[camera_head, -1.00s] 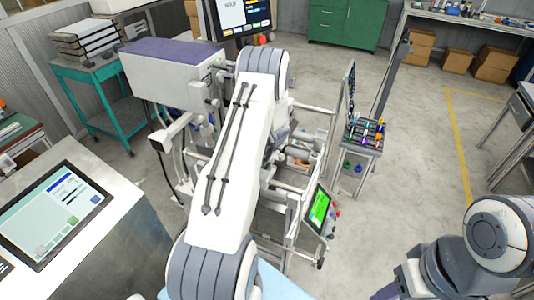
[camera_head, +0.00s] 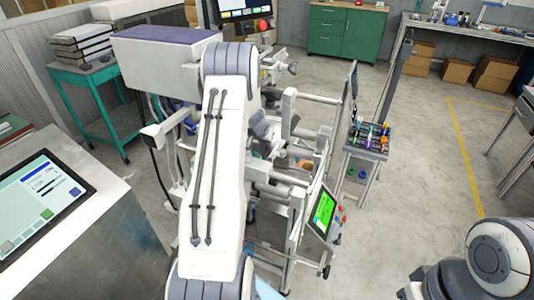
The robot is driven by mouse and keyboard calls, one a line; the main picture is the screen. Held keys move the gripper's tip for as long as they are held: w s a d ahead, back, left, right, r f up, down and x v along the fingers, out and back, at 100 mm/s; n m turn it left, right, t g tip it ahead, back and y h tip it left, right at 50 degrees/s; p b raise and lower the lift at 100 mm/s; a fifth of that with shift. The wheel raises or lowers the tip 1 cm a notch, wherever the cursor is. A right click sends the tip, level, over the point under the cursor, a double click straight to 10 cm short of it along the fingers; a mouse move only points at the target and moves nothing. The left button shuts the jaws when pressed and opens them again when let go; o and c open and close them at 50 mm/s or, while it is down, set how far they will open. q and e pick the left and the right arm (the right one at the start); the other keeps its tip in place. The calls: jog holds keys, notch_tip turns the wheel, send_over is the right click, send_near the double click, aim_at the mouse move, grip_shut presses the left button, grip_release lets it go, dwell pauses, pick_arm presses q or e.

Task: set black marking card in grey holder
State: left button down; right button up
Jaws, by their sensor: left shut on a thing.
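My left arm's white upper link (camera_head: 218,170) rises from the bottom and covers much of the middle. Grey wrist-like parts (camera_head: 262,130) show just right of it, among the frames of the white machine. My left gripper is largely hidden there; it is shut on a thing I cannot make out. I cannot pick out the black marking card or the grey holder. My right arm (camera_head: 490,260) shows only as a rounded joint at the lower right, and its gripper is out of view.
The machine's rails and a green-lit screen (camera_head: 322,208) stand close right of my left arm. A small stand (camera_head: 361,150) holds a black rack of coloured items. A touchscreen counter (camera_head: 128,212) is at left.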

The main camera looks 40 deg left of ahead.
pick_arm(q)
jog(key=shift+d+f, duration=0.15)
jog(key=shift+f, duration=0.05)
jog(key=shift+f, duration=0.1)
jog(key=shift+f, duration=0.15)
jog(key=c, duration=0.9)
grip_release()
